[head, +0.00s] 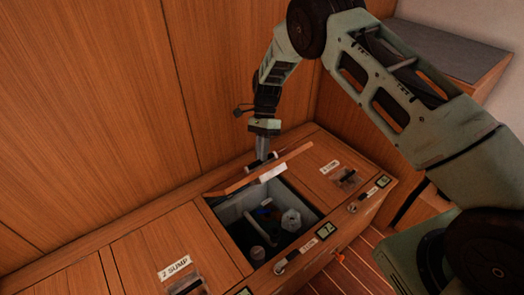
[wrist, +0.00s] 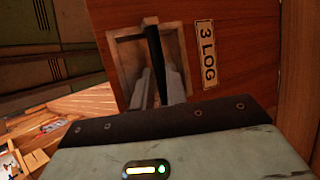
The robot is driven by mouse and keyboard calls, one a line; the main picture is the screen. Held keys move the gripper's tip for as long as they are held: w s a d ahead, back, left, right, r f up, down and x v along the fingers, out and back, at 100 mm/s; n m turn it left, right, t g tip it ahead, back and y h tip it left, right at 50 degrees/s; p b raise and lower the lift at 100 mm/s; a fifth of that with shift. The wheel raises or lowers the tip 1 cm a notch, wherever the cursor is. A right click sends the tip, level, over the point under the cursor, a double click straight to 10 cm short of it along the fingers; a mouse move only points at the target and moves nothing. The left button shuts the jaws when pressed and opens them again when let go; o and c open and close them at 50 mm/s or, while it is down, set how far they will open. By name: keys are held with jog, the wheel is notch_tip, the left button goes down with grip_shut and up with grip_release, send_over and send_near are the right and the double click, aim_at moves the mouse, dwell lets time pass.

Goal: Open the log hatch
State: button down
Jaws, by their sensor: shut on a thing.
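The log hatch (head: 240,184) is a wooden lid, tilted up and seen nearly edge-on over an open dark compartment (head: 230,213) in the head view. In the wrist view the hatch (wrist: 245,45) carries a "3 LOG" label (wrist: 207,53) and a recessed pull with a dark bar handle (wrist: 154,45). My gripper (head: 262,158) is at the lid's upper face. Its two pale fingers (wrist: 159,85) reach into the recess and are shut on the handle. The exact finger contact is partly hidden.
The compartment holds a clear container (head: 291,220), a pale cylinder (head: 257,252) and a blue item. The sump hatch (head: 150,245) at left and another labelled hatch (head: 325,157) at right lie closed. A wooden wall (head: 100,100) rises behind. Small display panels (head: 326,230) line the front.

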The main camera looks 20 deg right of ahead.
jog(key=shift+w+a+f, duration=0.15)
jog(key=shift+w+f, duration=0.05)
jog(key=shift+w, duration=0.2)
jog(key=c, duration=1.4)
grip_release()
jog(key=shift+w+a+f, duration=0.1)
jog(key=shift+f, duration=0.05)
